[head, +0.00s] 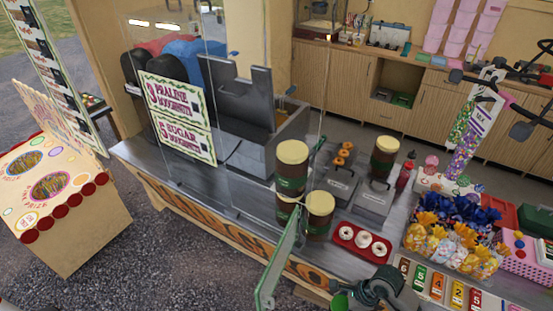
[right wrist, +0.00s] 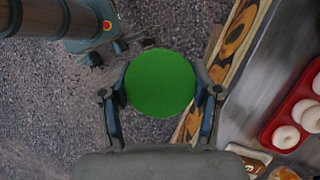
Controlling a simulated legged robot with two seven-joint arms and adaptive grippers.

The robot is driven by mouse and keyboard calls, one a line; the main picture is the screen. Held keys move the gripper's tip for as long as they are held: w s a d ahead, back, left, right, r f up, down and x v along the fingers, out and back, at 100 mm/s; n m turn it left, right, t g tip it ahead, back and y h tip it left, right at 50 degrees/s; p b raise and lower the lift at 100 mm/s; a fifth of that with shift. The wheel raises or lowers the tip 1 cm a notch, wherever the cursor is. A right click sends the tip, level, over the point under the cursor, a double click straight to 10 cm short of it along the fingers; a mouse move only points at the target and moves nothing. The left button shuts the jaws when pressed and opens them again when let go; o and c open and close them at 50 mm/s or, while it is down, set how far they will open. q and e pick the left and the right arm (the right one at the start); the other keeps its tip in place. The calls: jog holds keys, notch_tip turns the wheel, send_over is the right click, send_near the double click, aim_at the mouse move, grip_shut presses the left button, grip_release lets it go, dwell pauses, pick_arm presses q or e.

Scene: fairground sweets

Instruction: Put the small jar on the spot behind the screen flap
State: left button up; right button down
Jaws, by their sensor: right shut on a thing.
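My right gripper (head: 352,294) is at the bottom of the head view, in front of the counter and right of the screen flap. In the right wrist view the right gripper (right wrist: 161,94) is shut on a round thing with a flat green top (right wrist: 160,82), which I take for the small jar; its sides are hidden. The screen flap (head: 284,255) is a clear panel with a green edge, standing out from the counter front. I cannot make out a marked spot behind it. My left gripper is not in view.
Brown tubs with cream lids (head: 320,203) stand on the counter just behind the flap. A red tray of white doughnuts (head: 345,244) lies to their right. Clear screens with praline and sugar signs (head: 175,105) rise at left. Wrapped sweets (head: 440,255) crowd the right.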

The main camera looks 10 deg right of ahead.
jog(key=w+a+r+n+g+h, duration=0.15)
jog(key=w+a+n+g, duration=0.5)
jog(key=a+n, duration=0.7)
jog(key=w+d+r+n+h, duration=0.2)
jog(key=w+d+r+n, duration=0.4)
jog(key=w+d+n, duration=0.2)
jog(key=shift+w+d+h+b, duration=0.35)
jog(key=shift+w, duration=0.5)
jog(key=shift+a+t, duration=0.15)
jog(key=shift+t, duration=0.1)
jog(key=shift+s, duration=0.1)
